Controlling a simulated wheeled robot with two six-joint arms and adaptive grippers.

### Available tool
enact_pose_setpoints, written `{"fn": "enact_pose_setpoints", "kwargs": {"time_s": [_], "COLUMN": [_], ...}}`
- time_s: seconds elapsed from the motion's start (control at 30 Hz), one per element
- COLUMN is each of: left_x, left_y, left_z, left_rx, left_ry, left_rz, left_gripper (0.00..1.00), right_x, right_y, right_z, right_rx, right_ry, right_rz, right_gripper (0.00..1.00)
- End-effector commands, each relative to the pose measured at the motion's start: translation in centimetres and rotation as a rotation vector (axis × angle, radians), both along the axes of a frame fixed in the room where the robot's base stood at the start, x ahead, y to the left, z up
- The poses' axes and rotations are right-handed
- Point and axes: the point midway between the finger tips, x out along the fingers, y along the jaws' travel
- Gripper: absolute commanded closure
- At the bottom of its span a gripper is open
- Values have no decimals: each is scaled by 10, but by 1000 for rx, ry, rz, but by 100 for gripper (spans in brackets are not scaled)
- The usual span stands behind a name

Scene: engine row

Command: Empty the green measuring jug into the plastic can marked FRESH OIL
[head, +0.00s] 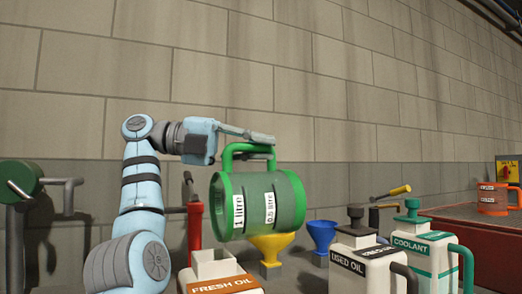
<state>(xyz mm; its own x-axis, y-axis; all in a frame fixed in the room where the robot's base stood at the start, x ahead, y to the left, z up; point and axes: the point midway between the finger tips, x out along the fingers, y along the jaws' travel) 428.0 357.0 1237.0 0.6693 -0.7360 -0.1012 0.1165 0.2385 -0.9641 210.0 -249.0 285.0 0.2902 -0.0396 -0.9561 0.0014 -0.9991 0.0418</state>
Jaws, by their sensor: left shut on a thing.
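The green measuring jug (254,207) is held in the air, lying on its side. Its 1 litre mark is toward the left end and its 0.5 litre mark is further right. My left gripper (258,137) is shut on the jug's handle at the top. The white plastic can marked FRESH OIL (212,265) stands below the jug's left end, with its open square neck facing up. The picture's bottom edge cuts off its lower part. I see no stream of liquid, and the jug's inside is hidden. My right gripper is not in view.
A yellow funnel (271,246) and a blue funnel (321,235) stand behind. The USED OIL can (365,262) and COOLANT can (425,256) stand to the right. A red surface (480,217) with an orange jug (492,198) is far right. A block wall closes the back.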

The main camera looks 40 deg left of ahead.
Motion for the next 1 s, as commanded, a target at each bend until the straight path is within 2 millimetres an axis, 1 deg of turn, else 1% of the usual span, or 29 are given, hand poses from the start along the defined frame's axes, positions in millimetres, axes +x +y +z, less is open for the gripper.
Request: {"fn": "enact_pose_setpoints", "kwargs": {"time_s": [0.23,0.5,0.8,1.0], "left_x": [-3,-7,-10,-12], "left_y": [1,3,4,5], "left_z": [1,2,4,5], "left_rx": [-8,-16,-28,-33], "left_ry": [-19,-40,-64,-75], "left_rz": [-1,1,0,0], "left_gripper": [100,100,100,100], "right_x": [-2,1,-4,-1], "right_y": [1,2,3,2], "right_z": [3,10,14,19], "right_rx": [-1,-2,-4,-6], "right_ry": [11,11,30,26], "right_rz": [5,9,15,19], "right_gripper": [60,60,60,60]}}
